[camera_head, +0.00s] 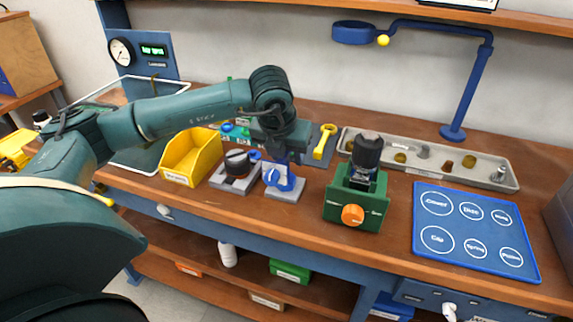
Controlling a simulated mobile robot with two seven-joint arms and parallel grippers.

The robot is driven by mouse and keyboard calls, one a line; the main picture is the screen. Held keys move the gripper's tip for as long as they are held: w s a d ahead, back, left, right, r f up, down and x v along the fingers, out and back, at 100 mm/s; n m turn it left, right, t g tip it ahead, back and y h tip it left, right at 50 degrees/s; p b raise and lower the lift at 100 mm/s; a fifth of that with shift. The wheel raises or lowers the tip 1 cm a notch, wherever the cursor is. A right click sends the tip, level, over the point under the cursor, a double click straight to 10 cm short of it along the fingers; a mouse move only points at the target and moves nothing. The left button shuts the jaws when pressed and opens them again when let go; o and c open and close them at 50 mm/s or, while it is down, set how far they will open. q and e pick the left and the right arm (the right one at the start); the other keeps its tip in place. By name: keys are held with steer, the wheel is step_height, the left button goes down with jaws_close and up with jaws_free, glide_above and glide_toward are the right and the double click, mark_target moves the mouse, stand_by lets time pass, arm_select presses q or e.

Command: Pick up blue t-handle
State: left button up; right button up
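My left arm reaches in from the left, and its gripper (281,156) points down over the middle of the bench. It is just above and behind a small grey stand (287,195) that bears a blue piece (285,180) with a round white-and-blue face. This blue piece may be the blue t-handle; its shape is partly covered by the gripper. Another small blue part (255,154) shows just left of the gripper. The fingers are dark and overlap the blue piece, so I cannot tell whether they are open or touch it. My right gripper is not in view.
Close left are a grey block with a black knob (237,160) and a yellow bin (193,158). A green vise (341,203) holds a dark cylinder (367,150). Farther right are a parts tray (508,174) and a blue mat (475,274).

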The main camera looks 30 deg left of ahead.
arm_select(q)
steer(key=shift+c, duration=0.2)
jaws_close()
steer(key=shift+r, duration=0.15)
